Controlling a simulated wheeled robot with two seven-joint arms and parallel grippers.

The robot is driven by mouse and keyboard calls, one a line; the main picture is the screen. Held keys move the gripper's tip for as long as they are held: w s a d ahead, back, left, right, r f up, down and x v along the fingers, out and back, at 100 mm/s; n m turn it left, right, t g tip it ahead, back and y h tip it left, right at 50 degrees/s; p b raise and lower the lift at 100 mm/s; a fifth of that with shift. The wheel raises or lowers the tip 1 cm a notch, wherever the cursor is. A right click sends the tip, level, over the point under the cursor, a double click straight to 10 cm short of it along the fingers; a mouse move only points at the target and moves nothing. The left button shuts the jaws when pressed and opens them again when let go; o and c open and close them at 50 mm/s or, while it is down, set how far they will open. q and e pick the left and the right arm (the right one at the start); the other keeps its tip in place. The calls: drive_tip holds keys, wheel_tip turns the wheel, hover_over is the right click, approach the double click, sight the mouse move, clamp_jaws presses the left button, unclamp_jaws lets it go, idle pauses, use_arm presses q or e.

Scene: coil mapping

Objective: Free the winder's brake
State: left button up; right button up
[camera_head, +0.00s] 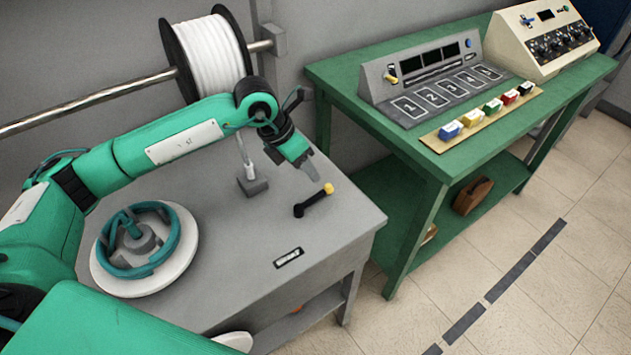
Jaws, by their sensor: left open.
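The winder is a grey bench (225,285) with a round white disc (178,255) on top, and a teal ring-shaped coil former or handwheel (175,235) sits on that disc. A short black lever with a yellow knob (313,200), which looks like the brake, stands on the bench near its right edge. My left gripper (311,170) is open and empty just above and behind the lever's yellow end, apart from it as far as I can tell. My arm's wrist hides part of the bench's back. My right gripper is not in view.
A white wire spool (210,55) hangs on a metal rod (90,107) behind the arm. A thin upright post (246,160) stands near the gripper. A green table (365,105) at right carries a numbered panel (440,100), coloured blocks and a cream instrument (545,45).

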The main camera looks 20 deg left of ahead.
use_arm(q)
drive_tip(key=shift+v, duration=2.55)
